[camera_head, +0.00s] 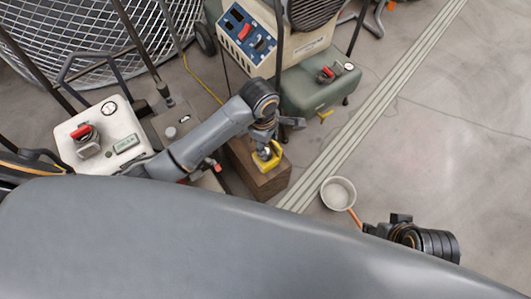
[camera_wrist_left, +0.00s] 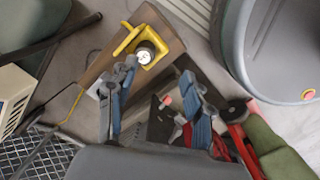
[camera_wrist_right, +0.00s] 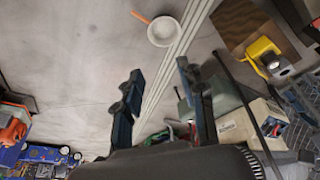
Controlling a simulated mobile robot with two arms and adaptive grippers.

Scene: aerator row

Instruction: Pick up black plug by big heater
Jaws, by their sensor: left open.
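I cannot clearly make out a black plug in any view. My left gripper (camera_head: 277,130) is open above a brown wooden block (camera_head: 262,178) that bears a yellow bracket with a round gauge (camera_head: 268,154). In the left wrist view its two fingers (camera_wrist_left: 158,100) stand apart beside the block (camera_wrist_left: 98,68), below the yellow bracket (camera_wrist_left: 140,38). Dark and red parts show between and behind the fingers, too cluttered to name. My right gripper (camera_wrist_right: 161,100) is open and empty over floor; its fingers are hard to see in the head view.
A white unit with a red knob (camera_head: 100,138) and a large wire-mesh guard (camera_head: 90,30) are at left. A pale pan (camera_head: 338,193) lies on open floor at right. A yellow cable (camera_head: 203,86) crosses the floor.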

